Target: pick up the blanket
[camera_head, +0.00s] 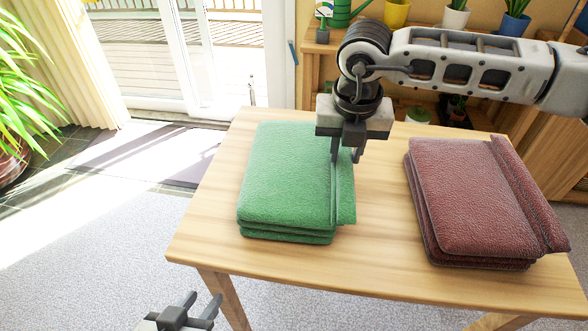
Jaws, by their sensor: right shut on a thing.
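A folded green blanket (285,185) lies on the left part of the wooden table (375,240). A folded dark red blanket (460,190) lies on the right part of the same table. My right gripper (345,155) reaches in from the right and points down at the right edge of the green blanket. Its fingers are shut on that edge fold, and the blanket still rests on the table. My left gripper (203,306) is low at the bottom of the view, in front of the table, with its two fingers apart and nothing between them.
A wooden shelf (310,75) with potted plants and a green watering can (342,12) stands behind the table. A glass door (180,60) is at the back left, with a dark mat (150,155) before it. A leafy plant (25,90) stands far left. Bare table lies between the blankets.

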